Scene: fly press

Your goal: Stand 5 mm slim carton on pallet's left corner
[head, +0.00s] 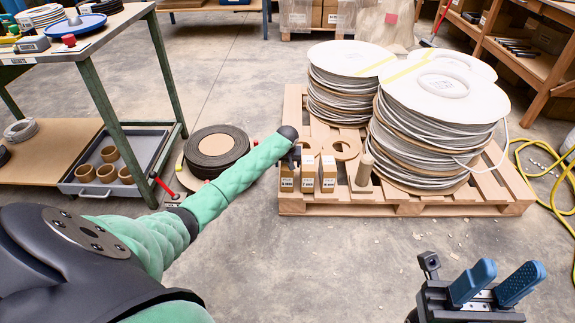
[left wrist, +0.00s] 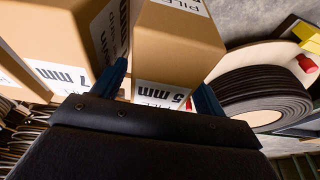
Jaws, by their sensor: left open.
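The slim carton marked 5 mm (head: 287,184) stands upright on the front left corner of the wooden pallet (head: 408,209), at the left of a row of labelled cartons. It also shows in the left wrist view (left wrist: 178,45), its label upside down. My left gripper (head: 293,158) is at the top of this carton, partly hidden behind my arm. In the left wrist view its blue fingers (left wrist: 162,88) are open on either side of the carton, one in the gap towards the 7 mm carton. I cannot tell if they touch it. My right gripper (head: 509,277) is open and empty.
The 7 mm carton (head: 307,184) and another carton (head: 328,183) stand close to the right. Cable reels (head: 440,110) and a wooden peg (head: 364,170) are on the pallet. A dark reel (head: 215,150) lies on the floor left. The floor in front is clear.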

